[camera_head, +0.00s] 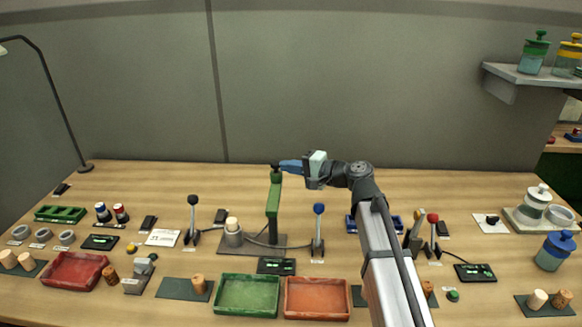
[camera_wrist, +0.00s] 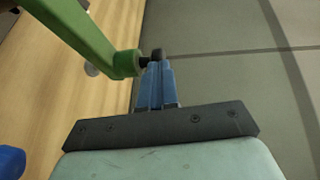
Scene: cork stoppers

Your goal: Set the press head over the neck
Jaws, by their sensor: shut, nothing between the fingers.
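The green press (camera_head: 274,208) stands upright on a dark grey base plate (camera_head: 262,252) near the middle of the table. A dark knob shows at the top of the press. A grey cylindrical neck (camera_head: 231,239) stands on the left of the plate, with a pale stopper (camera_head: 232,224) at its top. My gripper (camera_head: 281,165) is shut, its blue fingers pointing left at the knob. In the wrist view, the closed fingertips (camera_wrist: 157,68) are at the dark knob on the end of the green arm (camera_wrist: 100,48). I cannot tell whether they touch.
Levers with a black knob (camera_head: 193,205) and a blue knob (camera_head: 319,210) flank the press. Red- and yellow-topped levers stand right of my arm. The grey wall is behind.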

